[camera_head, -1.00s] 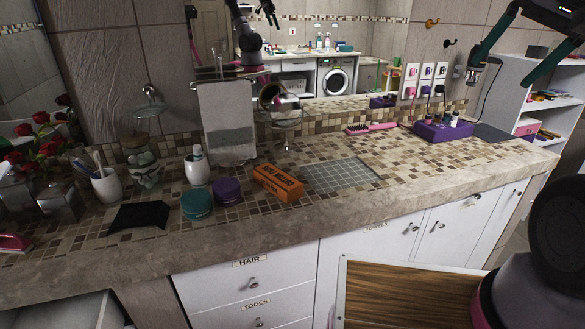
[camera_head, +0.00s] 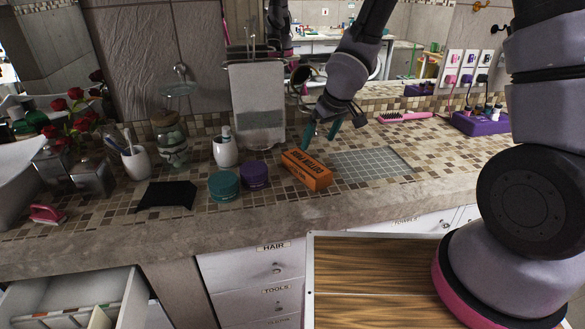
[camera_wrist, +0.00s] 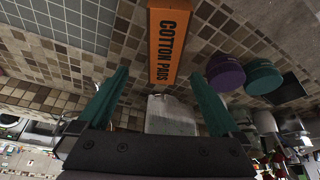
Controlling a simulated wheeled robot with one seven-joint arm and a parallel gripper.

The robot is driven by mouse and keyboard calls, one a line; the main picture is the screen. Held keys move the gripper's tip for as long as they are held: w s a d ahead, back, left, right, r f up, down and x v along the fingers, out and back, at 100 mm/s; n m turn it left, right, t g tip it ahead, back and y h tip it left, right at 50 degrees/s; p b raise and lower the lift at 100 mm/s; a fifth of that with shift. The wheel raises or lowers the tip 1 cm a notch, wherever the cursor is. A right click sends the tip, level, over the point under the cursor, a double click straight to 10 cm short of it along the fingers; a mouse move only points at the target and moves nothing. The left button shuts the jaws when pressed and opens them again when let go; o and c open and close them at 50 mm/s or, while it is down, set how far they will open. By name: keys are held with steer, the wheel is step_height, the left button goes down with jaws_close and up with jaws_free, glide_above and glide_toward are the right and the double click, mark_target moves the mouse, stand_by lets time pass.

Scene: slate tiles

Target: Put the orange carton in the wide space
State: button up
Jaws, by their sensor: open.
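The orange carton (camera_head: 306,170), marked "COTTON PADS", lies on the mosaic countertop beside a grey grid mat. My gripper (camera_head: 321,132) is open and empty, its teal fingers pointing down just behind and above the carton. In the wrist view the carton (camera_wrist: 168,48) lies ahead between the lines of the two open fingers (camera_wrist: 160,76), apart from both. An open drawer (camera_head: 70,300) at the lower left has dividers that make spaces of different width; its near part is cut off by the frame edge.
A teal tub (camera_head: 224,186) and purple tub (camera_head: 254,175) stand left of the carton. The grid mat (camera_head: 372,165) is bare. A black cloth-like item (camera_head: 167,196) lies near the front edge.

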mark_target(306, 162)
steer(key=x, duration=0.3)
steer(key=a+x, duration=0.1)
steer(key=x, duration=0.1)
steer(key=shift+s+a+f, duration=0.1)
steer(key=shift+s+f, duration=0.15)
steer(key=shift+f, duration=0.05)
steer(key=shift+x, duration=3)
steer(key=shift+w, duration=0.1)
steer(key=c, duration=1.4)
steer(key=shift+o, duration=0.2)
steer(key=shift+r, duration=0.15)
